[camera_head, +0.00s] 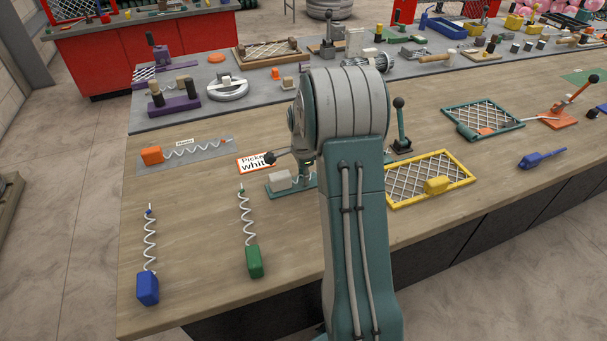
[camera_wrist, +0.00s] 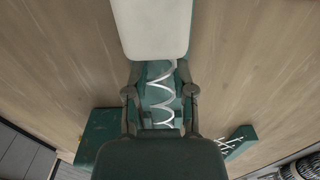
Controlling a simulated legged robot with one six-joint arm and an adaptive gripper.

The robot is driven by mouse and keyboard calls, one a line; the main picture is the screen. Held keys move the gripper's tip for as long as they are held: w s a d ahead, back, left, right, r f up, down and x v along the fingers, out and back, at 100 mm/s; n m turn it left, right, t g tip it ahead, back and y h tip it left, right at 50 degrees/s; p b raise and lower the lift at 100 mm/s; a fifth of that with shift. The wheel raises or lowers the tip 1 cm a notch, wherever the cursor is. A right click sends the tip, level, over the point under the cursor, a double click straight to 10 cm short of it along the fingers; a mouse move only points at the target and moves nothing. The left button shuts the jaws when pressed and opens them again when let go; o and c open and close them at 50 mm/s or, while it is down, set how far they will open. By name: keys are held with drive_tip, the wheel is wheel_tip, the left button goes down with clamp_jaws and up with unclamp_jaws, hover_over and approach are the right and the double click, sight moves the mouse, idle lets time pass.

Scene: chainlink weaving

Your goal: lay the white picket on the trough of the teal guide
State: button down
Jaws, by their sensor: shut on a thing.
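The white picket has a pale block (camera_head: 281,180) and a zigzag wire, seen in the head view at the left of the teal guide (camera_head: 279,194). My arm hides the right part of both. In the wrist view, the picket's pale block (camera_wrist: 150,28) is at the top and its wire runs down between the fingers of my gripper (camera_wrist: 160,92). Teal surface shows behind the wire. My gripper is shut on the picket, low over the guide. Whether the wire touches the trough is not clear.
Green (camera_head: 254,261), blue (camera_head: 148,288) and orange (camera_head: 152,155) pickets lie around. A yellow mesh frame (camera_head: 433,204) is to the right.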

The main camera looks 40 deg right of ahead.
drive_tip(key=shift+f, duration=0.1)
drive_tip(key=shift+c, duration=1.9)
unclamp_jaws()
wheel_tip(320, 180, up, 12)
drive_tip(key=shift+f, duration=0.1)
